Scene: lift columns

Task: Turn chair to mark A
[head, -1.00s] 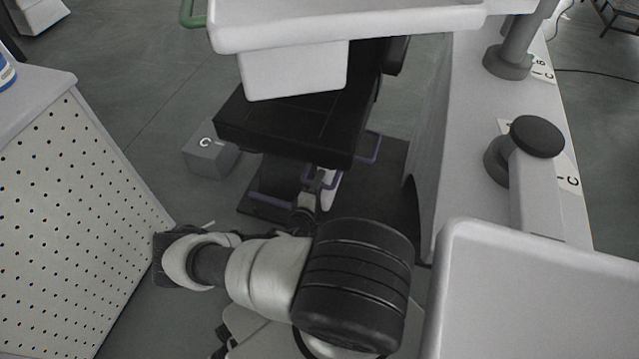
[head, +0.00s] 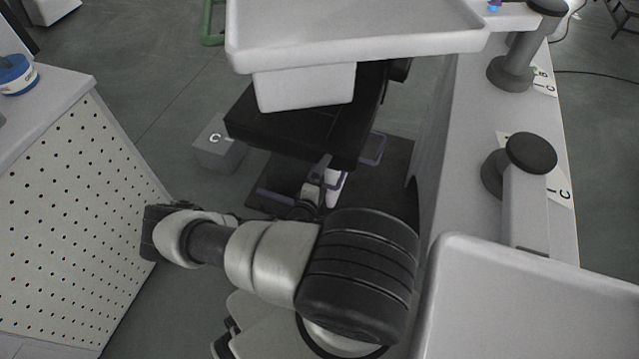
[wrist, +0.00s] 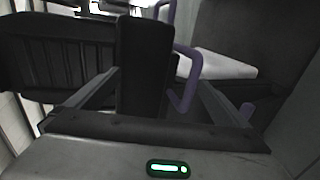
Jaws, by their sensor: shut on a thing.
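A black padded chair part (head: 300,125), likely the seat, is in the upper middle of the head view, partly hidden under a white tray. Below it are a dark base plate (head: 395,165) and purple bars (head: 372,148). My gripper (head: 322,172) is small and low beside the seat's near edge, partly hidden by my arm. In the wrist view my gripper (wrist: 150,85) has its fingers on either side of a black upright post (wrist: 143,50), shut on it. A purple bar (wrist: 188,80) is just right of the post. I cannot make out a mark A.
A white tray (head: 350,48) overhangs the seat. A perforated cabinet (head: 70,200) is at left, a long grey bench (head: 470,130) with posts at right. Floor shows at upper left.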

